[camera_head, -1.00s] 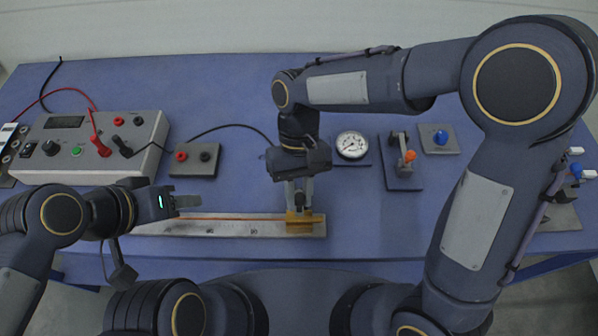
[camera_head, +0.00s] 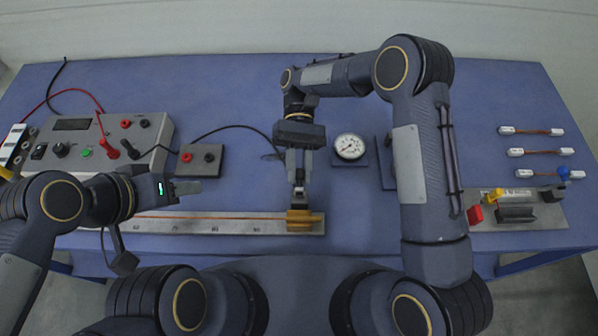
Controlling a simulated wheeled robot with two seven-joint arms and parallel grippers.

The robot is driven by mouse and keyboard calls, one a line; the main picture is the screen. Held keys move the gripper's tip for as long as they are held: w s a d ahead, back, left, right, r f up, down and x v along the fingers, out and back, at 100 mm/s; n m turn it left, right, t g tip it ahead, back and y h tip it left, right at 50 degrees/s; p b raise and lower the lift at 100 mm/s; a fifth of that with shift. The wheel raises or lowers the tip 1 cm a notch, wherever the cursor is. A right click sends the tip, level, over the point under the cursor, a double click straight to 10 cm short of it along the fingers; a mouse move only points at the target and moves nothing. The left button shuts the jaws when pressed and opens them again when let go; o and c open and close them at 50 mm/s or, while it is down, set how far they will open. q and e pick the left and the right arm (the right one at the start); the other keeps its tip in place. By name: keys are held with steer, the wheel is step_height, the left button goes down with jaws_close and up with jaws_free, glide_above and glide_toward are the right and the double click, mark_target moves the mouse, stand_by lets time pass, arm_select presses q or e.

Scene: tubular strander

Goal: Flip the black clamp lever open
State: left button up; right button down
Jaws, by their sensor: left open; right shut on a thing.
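A long pale ruler strip (camera_head: 215,224) with a copper-coloured wire along it lies near the table's front edge. A brass clamp block (camera_head: 304,222) sits at its right end. The small dark part just above the block appears to be the black clamp lever (camera_head: 299,193). My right gripper (camera_head: 298,187) points down over the block and is shut on this lever, as far as I can tell; its fingers mostly hide it. My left gripper (camera_head: 197,187) is above the left part of the strip, apart from the clamp, with its jaws open and empty.
A grey control box (camera_head: 92,140) with leads and a small terminal block (camera_head: 202,158) stand left. A round gauge (camera_head: 350,147) is right of my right gripper. A fixture (camera_head: 515,212) with red and yellow parts and several white-ended wire samples (camera_head: 530,131) lie at right.

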steer(key=shift+w+g, duration=0.2)
steer(key=shift+g, duration=0.1)
stand_by(0.4)
steer(key=c, duration=1.3)
jaws_free()
steer(key=shift+f, duration=0.1)
steer(key=shift+o, duration=0.2)
step_height(320, 180, up, 3)
steer(key=shift+f, duration=0.2)
steer(key=s+r, duration=0.2)
steer(key=r, duration=0.1)
steer(key=s+r+b, duration=0.1)
steer(key=s+r, duration=0.1)
steer(key=r, duration=0.1)
steer(key=shift+s+b, duration=0.3)
steer(key=shift+s, duration=0.1)
steer(key=s+r+b, duration=0.2)
steer(key=s+r, duration=0.2)
steer(key=s, duration=0.5)
steer(key=shift+s+r, duration=0.15)
steer(key=shift+r, duration=0.1)
